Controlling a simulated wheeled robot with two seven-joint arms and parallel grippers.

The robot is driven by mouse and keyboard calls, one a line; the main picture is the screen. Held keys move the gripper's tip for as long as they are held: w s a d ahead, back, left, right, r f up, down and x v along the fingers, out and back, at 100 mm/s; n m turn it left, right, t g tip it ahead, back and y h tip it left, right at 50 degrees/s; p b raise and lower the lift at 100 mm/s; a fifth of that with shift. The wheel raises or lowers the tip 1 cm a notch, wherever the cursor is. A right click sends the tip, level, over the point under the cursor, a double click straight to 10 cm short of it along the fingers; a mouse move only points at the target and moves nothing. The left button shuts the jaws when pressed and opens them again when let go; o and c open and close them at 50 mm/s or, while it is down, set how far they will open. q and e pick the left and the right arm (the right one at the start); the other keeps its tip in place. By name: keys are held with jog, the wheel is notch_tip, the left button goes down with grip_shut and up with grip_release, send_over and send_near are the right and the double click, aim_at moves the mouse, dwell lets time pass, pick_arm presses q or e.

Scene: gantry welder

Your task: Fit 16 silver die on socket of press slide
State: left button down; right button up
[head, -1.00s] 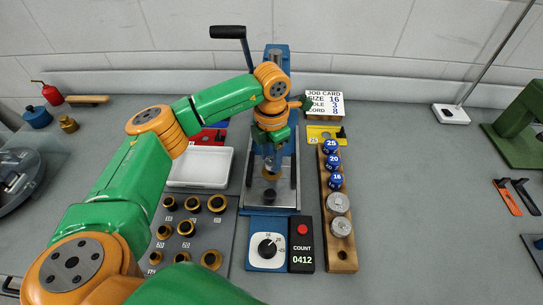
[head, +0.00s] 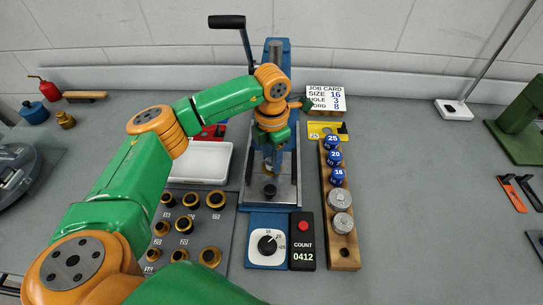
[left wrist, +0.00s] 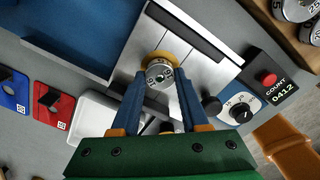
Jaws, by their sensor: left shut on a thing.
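My left gripper (head: 270,163) is in front of the blue press (head: 277,60), above its steel base plate (head: 287,192). In the left wrist view the gripper (left wrist: 160,80) has its two blue fingers shut on a silver die (left wrist: 159,75), a round piece with markings on its face that I cannot read. A gold ring (left wrist: 163,56) shows right behind the die. I cannot tell whether die and ring touch or are apart. The arm hides the press slide and its socket in the head view. My right gripper is not in view.
A wooden rack (head: 325,208) right of the press holds blue and silver dies, with its nearest hole empty. A board (head: 187,254) of gold-rimmed dies and a white tray (head: 202,162) lie left. The counter box (head: 302,254) stands in front. The job card (head: 326,98) reads size 16.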

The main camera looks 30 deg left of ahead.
pick_arm(q)
jog(key=shift+f, duration=0.35)
jog(key=shift+c, duration=1.7)
grip_release()
jog(key=shift+r, duration=0.1)
